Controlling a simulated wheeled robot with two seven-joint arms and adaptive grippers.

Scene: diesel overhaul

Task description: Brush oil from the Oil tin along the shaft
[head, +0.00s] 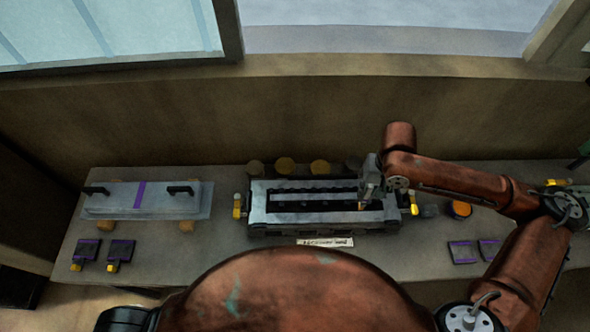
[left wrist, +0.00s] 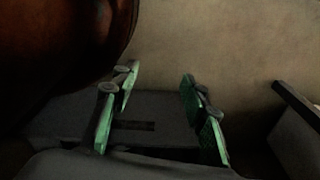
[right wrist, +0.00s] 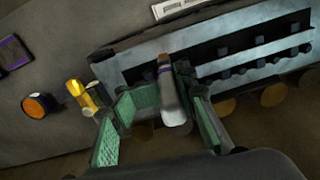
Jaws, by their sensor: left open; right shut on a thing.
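The brush (right wrist: 172,98), with a pale grey body and a brownish end, is in my right gripper (right wrist: 160,95). In the head view that gripper (head: 371,190) is over the right end of the long grey engine block (head: 262,216). The dark shaft (head: 312,197) lies lengthwise in the block's opening; its line of dark parts also shows in the right wrist view (right wrist: 240,52). Whether the brush touches it I cannot tell. A round tin with an orange top (head: 461,208), apparently the Oil tin, stands right of the block. My left gripper (left wrist: 158,112) is open and empty.
Yellow fittings (head: 413,204) sit at the block's ends, and round tan pieces (head: 285,165) stand behind it. A pale plate with black handles (head: 140,198) lies left. Purple-marked dark pieces (head: 121,250) lie at the front left. A label (head: 325,242) is in front of the block.

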